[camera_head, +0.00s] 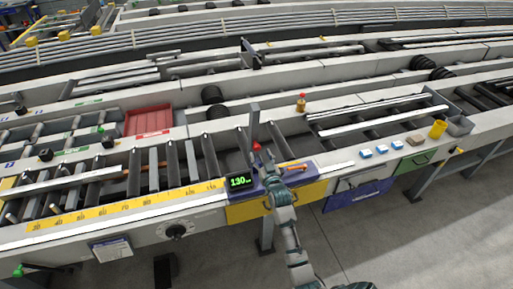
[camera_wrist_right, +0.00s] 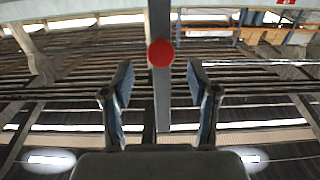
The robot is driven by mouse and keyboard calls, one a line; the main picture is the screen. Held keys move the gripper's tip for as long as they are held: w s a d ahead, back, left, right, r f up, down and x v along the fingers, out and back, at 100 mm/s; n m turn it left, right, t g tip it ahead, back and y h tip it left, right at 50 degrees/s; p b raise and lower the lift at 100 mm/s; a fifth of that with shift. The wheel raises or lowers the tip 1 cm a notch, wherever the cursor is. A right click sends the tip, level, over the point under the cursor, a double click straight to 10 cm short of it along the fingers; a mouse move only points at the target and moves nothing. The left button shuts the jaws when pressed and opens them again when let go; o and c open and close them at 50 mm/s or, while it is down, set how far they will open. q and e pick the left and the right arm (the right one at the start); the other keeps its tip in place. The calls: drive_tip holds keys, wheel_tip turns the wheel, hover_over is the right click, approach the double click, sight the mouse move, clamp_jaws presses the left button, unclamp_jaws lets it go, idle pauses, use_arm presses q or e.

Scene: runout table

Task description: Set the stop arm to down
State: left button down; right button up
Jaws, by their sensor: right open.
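The stop arm (camera_head: 254,121) is a grey bar that stands upright at the table's near rail, with a red knob (camera_head: 257,146) low on it. In the right wrist view the bar (camera_wrist_right: 162,105) runs up the middle and the round red knob (camera_wrist_right: 160,53) faces the camera. My right gripper (camera_head: 265,163) is just on the near side of the knob. In the wrist view its fingers (camera_wrist_right: 160,78) are spread, one on each side of the bar, with nothing gripped. Whether they touch the bar cannot be told. My left gripper is not in view.
A green-digit display (camera_head: 240,181) sits left of my right gripper on the blue panel. A yellow scale (camera_head: 120,207) runs along the front edge. A red tray (camera_head: 148,121) lies behind the rollers.

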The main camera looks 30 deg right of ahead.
sight(258, 149)
drive_tip(key=x, duration=0.4)
drive_tip(key=shift+w+d, duration=0.1)
drive_tip(key=shift+w, duration=0.65)
clamp_jaws()
